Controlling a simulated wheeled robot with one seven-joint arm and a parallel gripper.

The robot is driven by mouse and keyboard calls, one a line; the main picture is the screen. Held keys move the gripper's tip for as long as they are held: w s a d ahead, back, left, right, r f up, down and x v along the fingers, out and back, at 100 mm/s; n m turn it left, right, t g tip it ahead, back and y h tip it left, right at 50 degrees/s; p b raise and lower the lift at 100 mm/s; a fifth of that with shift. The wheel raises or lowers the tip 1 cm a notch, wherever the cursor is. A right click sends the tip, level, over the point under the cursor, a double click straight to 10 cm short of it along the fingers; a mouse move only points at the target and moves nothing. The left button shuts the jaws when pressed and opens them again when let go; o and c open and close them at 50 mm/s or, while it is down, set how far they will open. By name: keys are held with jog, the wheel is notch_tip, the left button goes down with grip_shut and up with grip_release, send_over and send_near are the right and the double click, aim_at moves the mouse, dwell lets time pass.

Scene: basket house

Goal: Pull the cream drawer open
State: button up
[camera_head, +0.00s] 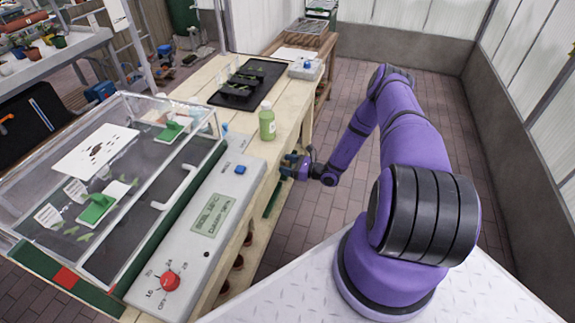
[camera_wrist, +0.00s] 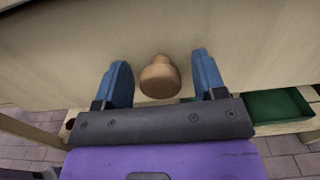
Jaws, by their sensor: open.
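The cream drawer (camera_wrist: 60,55) fills the upper part of the wrist view, its front facing my gripper. A round wooden knob (camera_wrist: 160,77) sticks out from the drawer front. My gripper (camera_wrist: 161,80) is open, with one blue finger on each side of the knob and a visible gap to each. In the head view my gripper (camera_head: 291,165) is at the bench's right side, just below the top; the drawer and knob cannot be made out there.
The wooden bench (camera_head: 230,150) carries a clear-lidded propagator (camera_head: 105,240), a green bottle (camera_head: 267,124) and a black tray (camera_head: 262,72). A green object (camera_wrist: 275,106) lies below the drawer at right. Brick floor (camera_head: 340,130) beside the bench is clear.

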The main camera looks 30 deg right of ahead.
grip_shut()
jog(key=v, duration=2.2)
jog(key=shift+d, duration=0.1)
grip_release()
jog(key=shift+s, duration=0.15)
jog(key=v, duration=1)
jog(key=shift+s+d, duration=0.25)
